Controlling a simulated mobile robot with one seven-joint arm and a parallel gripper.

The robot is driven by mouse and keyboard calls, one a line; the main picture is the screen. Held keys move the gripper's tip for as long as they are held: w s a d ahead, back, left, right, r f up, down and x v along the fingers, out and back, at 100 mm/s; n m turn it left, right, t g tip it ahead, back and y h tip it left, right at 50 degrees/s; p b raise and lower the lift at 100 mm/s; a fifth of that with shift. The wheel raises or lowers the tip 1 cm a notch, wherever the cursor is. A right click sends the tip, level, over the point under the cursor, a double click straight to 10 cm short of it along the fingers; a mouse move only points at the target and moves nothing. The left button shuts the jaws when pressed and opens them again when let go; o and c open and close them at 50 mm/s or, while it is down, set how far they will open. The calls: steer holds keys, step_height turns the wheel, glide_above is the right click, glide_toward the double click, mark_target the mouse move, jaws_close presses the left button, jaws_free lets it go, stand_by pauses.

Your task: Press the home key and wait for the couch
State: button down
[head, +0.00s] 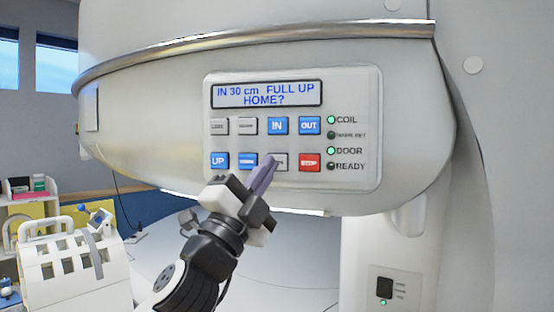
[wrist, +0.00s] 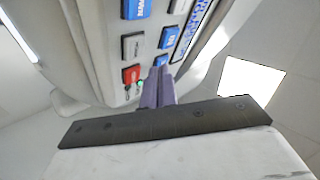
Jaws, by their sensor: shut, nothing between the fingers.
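The control panel (head: 360,100) is on the magnet's white front. Its display (head: 266,94) reads "IN 30 cm FULL UP HOME?". A grey key (head: 281,162), third in the lower row, has an unreadable label and is partly covered by my fingertips; the wrist view shows this grey key (wrist: 132,46) too. My gripper (head: 268,164) is shut and empty, its purple fingers pointing at the panel. The fingers also show in the wrist view (wrist: 158,78). I cannot tell whether they touch a key. I cannot identify the couch in either view.
A red key (head: 309,162) is right of the grey key, and a blue key (head: 248,161) is left. The COIL lamp (head: 331,120) and DOOR lamp (head: 331,151) are green; the READY lamp (head: 331,166) is dark. A white slotted frame (head: 75,275) stands lower left.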

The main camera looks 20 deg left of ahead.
steer(key=shift+w+a, duration=0.1)
steer(key=shift+w, duration=0.9)
steer(key=shift+w, duration=0.2)
stand_by(1.2)
steer(key=shift+w, duration=0.25)
